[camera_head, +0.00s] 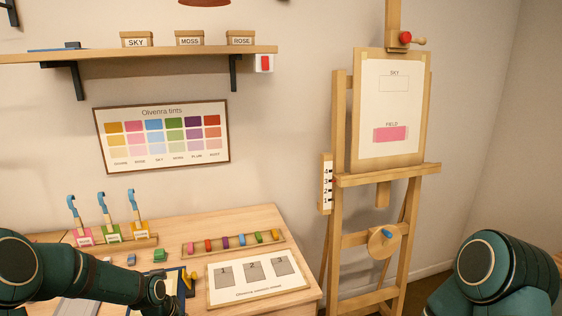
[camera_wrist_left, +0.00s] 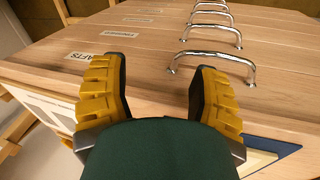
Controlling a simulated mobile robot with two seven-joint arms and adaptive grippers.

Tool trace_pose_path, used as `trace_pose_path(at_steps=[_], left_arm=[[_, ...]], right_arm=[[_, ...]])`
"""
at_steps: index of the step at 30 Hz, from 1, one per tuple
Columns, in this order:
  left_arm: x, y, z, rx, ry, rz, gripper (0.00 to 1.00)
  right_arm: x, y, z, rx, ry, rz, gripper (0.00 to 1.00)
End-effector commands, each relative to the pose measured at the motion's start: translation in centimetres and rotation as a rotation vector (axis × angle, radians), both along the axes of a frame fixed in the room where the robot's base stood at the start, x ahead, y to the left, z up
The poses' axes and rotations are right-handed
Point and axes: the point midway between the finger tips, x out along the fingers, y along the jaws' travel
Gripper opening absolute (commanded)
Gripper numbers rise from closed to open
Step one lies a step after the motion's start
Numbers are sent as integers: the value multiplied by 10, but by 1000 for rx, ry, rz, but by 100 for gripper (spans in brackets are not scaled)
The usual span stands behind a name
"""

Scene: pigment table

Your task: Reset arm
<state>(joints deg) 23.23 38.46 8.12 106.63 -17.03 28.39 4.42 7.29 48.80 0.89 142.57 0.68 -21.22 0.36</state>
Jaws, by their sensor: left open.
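My left arm comes in from the left in the head view, and its gripper (camera_head: 188,284) is low over the table (camera_head: 190,224), mostly hidden behind the arm. In the left wrist view my left gripper (camera_wrist_left: 160,65) is open, its two yellow ridged fingers wide apart with nothing between them. Ahead of it is a wooden surface (camera_wrist_left: 150,45) with metal handles (camera_wrist_left: 212,55) and small labels. At the right of the head view only a rounded dark green part of my right arm shows; my right gripper is out of view.
A card (camera_head: 257,276) numbered 1 to 3 and a rack of colored pieces (camera_head: 232,243) lie on the table. Blue-handled tools (camera_head: 105,207) stand at the back left. An easel (camera_head: 338,160) stands right of the table. A shelf (camera_head: 160,52) with labelled boxes hangs above.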

Motion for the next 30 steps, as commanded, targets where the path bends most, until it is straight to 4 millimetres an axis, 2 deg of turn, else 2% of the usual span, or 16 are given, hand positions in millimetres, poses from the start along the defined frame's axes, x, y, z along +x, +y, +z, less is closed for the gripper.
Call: trace_pose_path(at_steps=[1, 3, 6, 9, 12, 16, 18, 30], left_arm=[[-17, -33, -18, -33, 0, -17, 61], [-40, -71, -38, -71, -12, -23, 61], [-81, -115, -61, -104, -24, -16, 61], [-120, -142, -75, -111, -32, -4, 61], [-152, -156, -82, -101, -37, 9, 61], [-175, -162, -85, -84, -45, 19, 61], [-180, -163, -85, -80, -47, 22, 61], [-181, -163, -85, -79, -47, 22, 61]], right_arm=[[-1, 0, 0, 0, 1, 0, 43], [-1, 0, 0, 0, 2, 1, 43], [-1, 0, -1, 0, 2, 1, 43], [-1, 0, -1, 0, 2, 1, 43], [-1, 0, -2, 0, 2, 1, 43], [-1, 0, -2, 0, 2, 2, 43], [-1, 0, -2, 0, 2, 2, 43], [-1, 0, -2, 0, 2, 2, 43]])
